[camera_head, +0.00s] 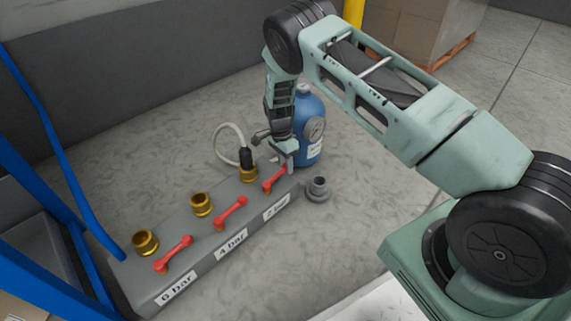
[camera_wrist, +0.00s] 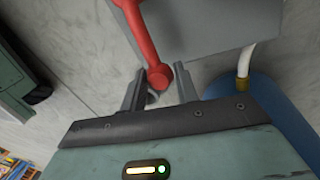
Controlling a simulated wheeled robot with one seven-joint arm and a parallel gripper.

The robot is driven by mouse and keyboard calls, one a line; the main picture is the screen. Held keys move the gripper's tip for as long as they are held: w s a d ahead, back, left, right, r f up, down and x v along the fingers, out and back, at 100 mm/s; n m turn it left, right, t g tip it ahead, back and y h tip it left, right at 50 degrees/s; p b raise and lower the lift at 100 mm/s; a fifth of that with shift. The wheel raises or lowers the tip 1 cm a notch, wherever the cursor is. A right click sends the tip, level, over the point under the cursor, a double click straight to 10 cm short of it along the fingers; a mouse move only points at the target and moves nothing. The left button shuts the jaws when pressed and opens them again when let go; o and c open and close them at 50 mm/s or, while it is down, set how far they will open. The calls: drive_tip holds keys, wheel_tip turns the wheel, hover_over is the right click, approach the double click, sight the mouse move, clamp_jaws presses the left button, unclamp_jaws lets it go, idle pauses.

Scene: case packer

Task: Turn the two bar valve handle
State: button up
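The two bar valve handle is a red lever (camera_head: 275,179) on the right end of the grey manifold (camera_head: 194,267), above the "2 bar" label (camera_head: 277,207). In the wrist view, the red lever (camera_wrist: 142,35) runs down from the top edge, and its rounded end lies between the two fingers. My gripper (camera_head: 283,161) is at the lever's right end. In the wrist view, my gripper (camera_wrist: 161,83) is open, with a finger on each side of the lever's end. I cannot tell whether either finger touches it.
The 4 bar lever (camera_head: 231,212) and 6 bar lever (camera_head: 173,255) sit further left, with brass fittings (camera_head: 201,204) behind. A blue gas bottle (camera_head: 308,125) with a gauge stands close behind my gripper. A grey fitting (camera_head: 318,190) lies on the floor to the right. A blue frame (camera_head: 45,235) stands left.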

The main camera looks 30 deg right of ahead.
clamp_jaws()
drive_tip(key=shift+s+r, duration=0.1)
